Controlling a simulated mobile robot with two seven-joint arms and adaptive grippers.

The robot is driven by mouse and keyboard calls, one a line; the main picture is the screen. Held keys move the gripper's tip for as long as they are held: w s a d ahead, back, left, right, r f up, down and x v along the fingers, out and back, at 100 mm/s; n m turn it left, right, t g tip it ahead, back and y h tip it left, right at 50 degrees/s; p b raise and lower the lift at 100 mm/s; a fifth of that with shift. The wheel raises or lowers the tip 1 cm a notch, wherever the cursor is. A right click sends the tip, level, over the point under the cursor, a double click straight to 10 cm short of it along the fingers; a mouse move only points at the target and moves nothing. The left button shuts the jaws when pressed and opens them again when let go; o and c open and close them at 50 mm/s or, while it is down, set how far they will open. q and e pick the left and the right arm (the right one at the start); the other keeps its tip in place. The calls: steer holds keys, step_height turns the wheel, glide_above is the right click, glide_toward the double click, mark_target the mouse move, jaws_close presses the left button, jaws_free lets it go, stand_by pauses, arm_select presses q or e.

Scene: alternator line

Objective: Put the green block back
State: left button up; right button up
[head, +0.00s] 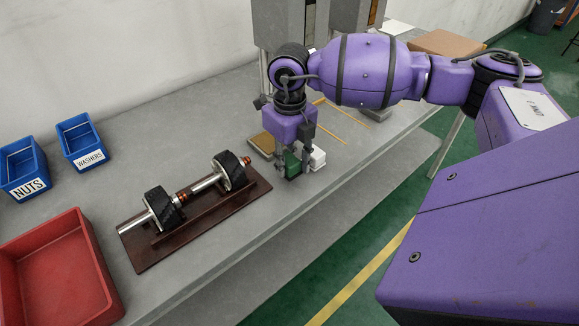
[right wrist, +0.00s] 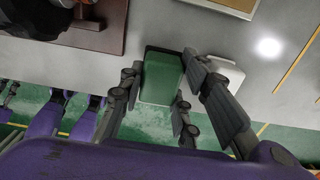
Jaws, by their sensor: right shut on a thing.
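The green block (head: 291,164) is between the fingers of my right gripper (head: 296,166), beside a white block (head: 315,157) on the grey bench. In the right wrist view the green block (right wrist: 160,78) is held between both fingers of the right gripper (right wrist: 158,85). The white block (right wrist: 226,71) shows just right of the fingers there. My right gripper is shut on the green block, at or just above the bench near its front edge; I cannot tell if the block touches the bench. My left gripper is not in view.
A brown board (head: 147,262) carrying a shaft with black rotors (head: 163,207) lies left of the gripper. A small tan-topped piece (head: 262,143) is just behind. Blue bins (head: 24,168) and a red tray (head: 58,272) stand at the left. Thin sticks (head: 346,128) lie behind right.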

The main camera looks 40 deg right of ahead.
mark_target(290, 160)
steer(key=shift+f, duration=1.3)
steer(key=o, duration=1.1)
steer(key=shift+r, duration=0.1)
step_height(290, 160, up, 12)
steer(key=shift+r, duration=0.15)
